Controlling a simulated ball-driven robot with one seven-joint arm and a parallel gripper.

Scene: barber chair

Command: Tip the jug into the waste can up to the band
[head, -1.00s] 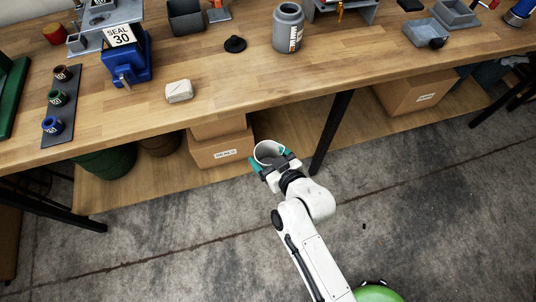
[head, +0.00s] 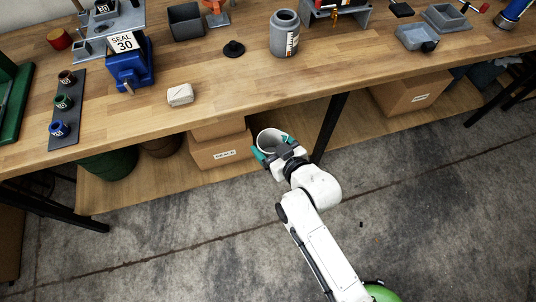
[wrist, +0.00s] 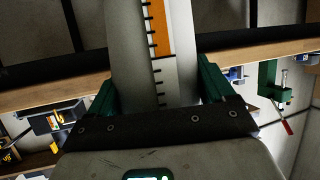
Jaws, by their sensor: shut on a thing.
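The jug (head: 268,135) is a pale grey, open-topped cylinder. My gripper (head: 273,153) is shut on it, in front of the bench's front edge and above the lower shelf. In the wrist view the jug (wrist: 126,45) stands between the green fingers (wrist: 155,92); its side has a scale with black ticks, part orange and part white. The jug's contents cannot be made out. The waste can (head: 283,40) is a grey, wide-necked can with an open mouth and a label on its side. It stands upright on the bench, beyond the jug and apart from it.
A black lid (head: 234,49) lies left of the can. A pale block (head: 180,95) lies near the bench's front edge (head: 215,115). A grey stand (head: 337,14) is right of the can. Boxes (head: 222,149) sit on the lower shelf. The bench before the can is clear.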

